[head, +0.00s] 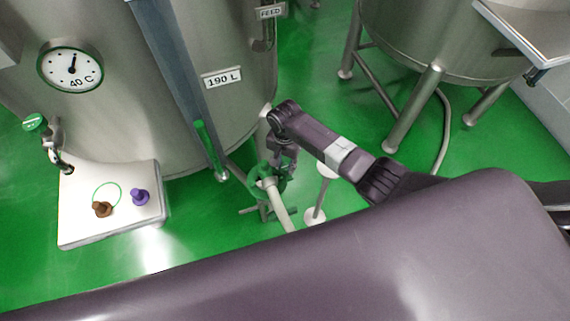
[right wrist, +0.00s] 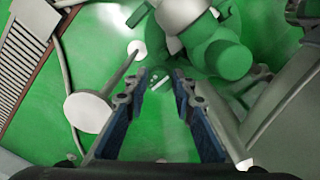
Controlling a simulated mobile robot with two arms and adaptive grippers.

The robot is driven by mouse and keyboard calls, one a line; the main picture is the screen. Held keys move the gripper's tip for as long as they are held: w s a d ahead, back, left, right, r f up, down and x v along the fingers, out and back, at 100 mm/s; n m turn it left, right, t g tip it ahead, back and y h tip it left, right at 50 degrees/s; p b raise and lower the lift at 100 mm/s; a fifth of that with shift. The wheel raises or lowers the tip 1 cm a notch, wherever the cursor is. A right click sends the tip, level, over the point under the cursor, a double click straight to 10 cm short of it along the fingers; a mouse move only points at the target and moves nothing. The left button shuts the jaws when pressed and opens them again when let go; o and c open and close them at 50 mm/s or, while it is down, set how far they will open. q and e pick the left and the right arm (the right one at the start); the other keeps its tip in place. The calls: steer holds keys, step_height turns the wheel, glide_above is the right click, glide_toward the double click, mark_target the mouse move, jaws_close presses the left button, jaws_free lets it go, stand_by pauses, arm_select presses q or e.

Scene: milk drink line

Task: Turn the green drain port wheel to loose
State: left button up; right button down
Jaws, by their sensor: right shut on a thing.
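The green drain port wheel (head: 268,172) is low at the foot of the large steel tank, beside a pale hose (head: 280,208). My right gripper (head: 283,158) reaches down to it from above and is shut on it. In the right wrist view my two blue-padded fingers (right wrist: 160,90) stand with a gap between them. Green port parts (right wrist: 228,58) show just beyond and right of the fingertips. The grip on the wheel is hard to make out there, green against the green floor. My left gripper is not in view.
The tank (head: 150,120) carries a dial (head: 70,68) and a 190 L label (head: 221,78). A white stand (head: 75,225) holds a green ring, a brown piece (head: 102,209) and a purple piece (head: 140,197). A second tank (head: 440,40) on legs stands at right.

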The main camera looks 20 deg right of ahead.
steer(key=shift+n, duration=0.3)
steer(key=shift+r+n+p, duration=0.1)
steer(key=shift+n+p, duration=0.5)
steer(key=shift+n, duration=0.3)
steer(key=n, duration=0.2)
steer(key=shift+n+p, duration=0.4)
steer(key=n+p, duration=0.1)
steer(key=n, duration=0.5)
steer(key=shift+d, duration=0.1)
steer(key=n, duration=0.6)
steer(key=shift+n, duration=0.3)
steer(key=n, duration=0.6)
steer(key=shift+w, duration=0.1)
